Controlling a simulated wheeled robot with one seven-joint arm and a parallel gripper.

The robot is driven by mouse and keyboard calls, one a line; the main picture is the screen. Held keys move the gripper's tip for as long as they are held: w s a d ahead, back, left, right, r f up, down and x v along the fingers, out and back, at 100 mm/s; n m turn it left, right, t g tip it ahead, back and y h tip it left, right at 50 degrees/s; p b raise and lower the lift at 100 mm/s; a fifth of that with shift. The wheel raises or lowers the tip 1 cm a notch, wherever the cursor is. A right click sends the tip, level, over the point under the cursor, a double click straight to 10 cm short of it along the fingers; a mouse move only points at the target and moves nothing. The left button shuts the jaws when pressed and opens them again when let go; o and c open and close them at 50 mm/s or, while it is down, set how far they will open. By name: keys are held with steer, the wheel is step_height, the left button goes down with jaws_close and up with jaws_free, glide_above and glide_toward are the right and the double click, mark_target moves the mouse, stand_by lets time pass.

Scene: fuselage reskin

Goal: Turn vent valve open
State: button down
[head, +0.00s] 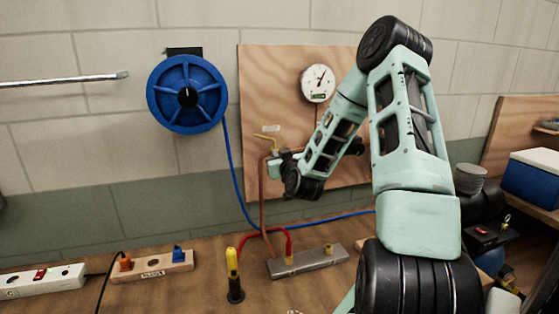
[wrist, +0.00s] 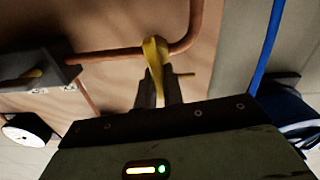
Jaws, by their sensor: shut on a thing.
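The yellow vent valve handle (wrist: 154,52) sits on a copper pipe in the wrist view. In the head view a yellow part (head: 268,138) shows just above my gripper, in front of the plywood board (head: 255,90). My gripper (head: 276,155) is at the board's lower left, at the copper pipe. In the wrist view my gripper (wrist: 158,86) is shut on the yellow handle, with a finger on each side of its lower part. The fingers hide part of the handle, and how far it is turned is hard to tell.
A pressure gauge (head: 318,82) hangs on the board. A blue hose reel (head: 187,95) is on the wall to the left. The bench below holds a yellow-and-black tool (head: 234,275), a grey metal block (head: 308,261), and a wooden block with plugs (head: 152,268).

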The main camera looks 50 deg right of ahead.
steer(key=shift+w+a+f+n+b, duration=0.1)
steer(key=shift+a+f+n+b, duration=0.15)
steer(key=shift+n+b, duration=2.7)
steer(key=shift+w+a+f+n+b, duration=0.1)
steer(key=shift+f+n+b, duration=0.2)
steer(key=shift+n+b, duration=2.6)
steer(key=shift+w+a+f+n+b, duration=0.1)
steer(key=shift+a+f+n+b, duration=0.15)
steer(key=shift+n+b, duration=2.7)
steer(key=shift+m+b, duration=0.6)
steer(key=shift+b, duration=0.15)
steer(key=c, duration=1.5)
jaws_free()
